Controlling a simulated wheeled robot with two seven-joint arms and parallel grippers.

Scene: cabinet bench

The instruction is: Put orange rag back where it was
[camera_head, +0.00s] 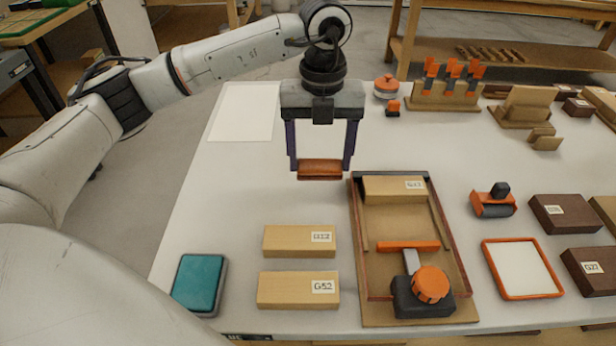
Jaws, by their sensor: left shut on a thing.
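The orange rag (320,169) is a small folded orange-brown block in the head view. My left gripper (320,165) points down and is shut on the rag, with one finger at each end of it. The rag is left of the far left corner of the wooden tray, near the middle of the bench. Whether it touches the bench top is hard to tell. My right gripper is not in view.
A wooden tray (362,260) holds a labelled block and an orange-and-black clamp tool. Labelled wooden blocks (299,241) and a teal pad (199,284) lie in front. An orange-framed panel (521,268) and dark blocks are at right. A white sheet (245,110) lies at back left.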

